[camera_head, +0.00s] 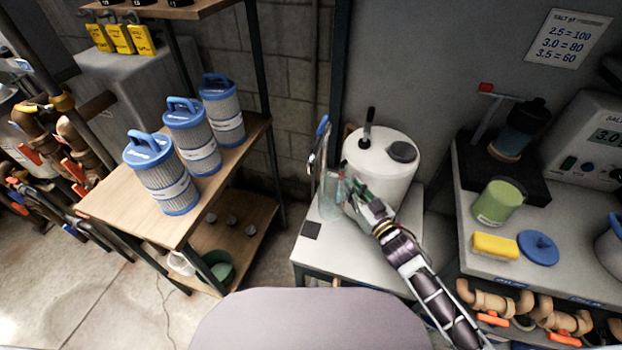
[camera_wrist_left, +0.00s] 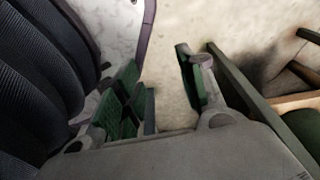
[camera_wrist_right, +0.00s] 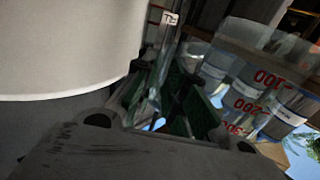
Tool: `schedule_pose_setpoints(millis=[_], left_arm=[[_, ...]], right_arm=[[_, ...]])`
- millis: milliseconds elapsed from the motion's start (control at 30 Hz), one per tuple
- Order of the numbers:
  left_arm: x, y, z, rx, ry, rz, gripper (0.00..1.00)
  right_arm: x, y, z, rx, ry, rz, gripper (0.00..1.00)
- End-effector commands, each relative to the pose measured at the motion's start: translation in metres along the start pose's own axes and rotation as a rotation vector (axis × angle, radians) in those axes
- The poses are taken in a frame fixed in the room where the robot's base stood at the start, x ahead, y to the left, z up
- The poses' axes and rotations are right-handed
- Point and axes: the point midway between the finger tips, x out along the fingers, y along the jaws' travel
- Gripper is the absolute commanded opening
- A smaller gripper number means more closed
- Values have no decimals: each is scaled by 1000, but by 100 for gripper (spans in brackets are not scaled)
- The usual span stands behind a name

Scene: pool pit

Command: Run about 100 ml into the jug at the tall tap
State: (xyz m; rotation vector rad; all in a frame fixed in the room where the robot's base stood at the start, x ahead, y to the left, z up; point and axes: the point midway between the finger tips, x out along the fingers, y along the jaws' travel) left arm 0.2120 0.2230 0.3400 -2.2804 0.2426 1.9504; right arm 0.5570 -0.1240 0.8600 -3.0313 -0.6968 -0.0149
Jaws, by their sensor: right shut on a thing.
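The clear jug (camera_head: 329,196) stands upright at the tall tap (camera_head: 317,165), on the small white table beside the white drum. The tall tap has a thin metal body and a blue lever on top. In the right wrist view the jug (camera_wrist_right: 255,75) shows red numbers on its clear wall. My right gripper (camera_head: 354,193) is shut on the jug at its drum-facing side, where a handle would be; its fingers (camera_wrist_right: 168,100) hide the grip itself. I cannot tell whether water is in the jug. My left gripper (camera_wrist_left: 165,95) is open and empty above the floor.
The white drum (camera_head: 375,168) with a black pump handle stands close behind my right gripper. Blue-capped filter cartridges (camera_head: 190,140) stand on the wooden shelf at left. The right bench holds a green cup (camera_head: 498,202), a yellow sponge (camera_head: 494,246) and a blue lid (camera_head: 538,248).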

Motion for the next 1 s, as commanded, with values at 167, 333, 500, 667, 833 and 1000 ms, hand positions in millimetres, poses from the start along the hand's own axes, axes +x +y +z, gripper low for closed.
schedule_pose_setpoints(millis=[167, 333, 500, 667, 833, 1000], left_arm=[[-1, -3, 24, 1, -15, -5, 40], [0, -6, 45, 3, -25, -10, 40], [-2, -9, 68, 5, -36, -14, 40], [-6, -11, 90, 6, -45, -17, 40], [-12, -14, 113, 8, -56, -21, 40], [-16, -16, 129, 10, -62, -23, 40]], right_arm=[[2, 0, -13, -1, -2, -24, 0], [4, 0, -21, -3, -5, -45, 0], [5, 2, -30, -4, -9, -63, 0], [6, 4, -38, -6, -12, -80, 0], [7, 8, -46, -6, -15, -94, 0], [7, 10, -51, -6, -18, -104, 0]])
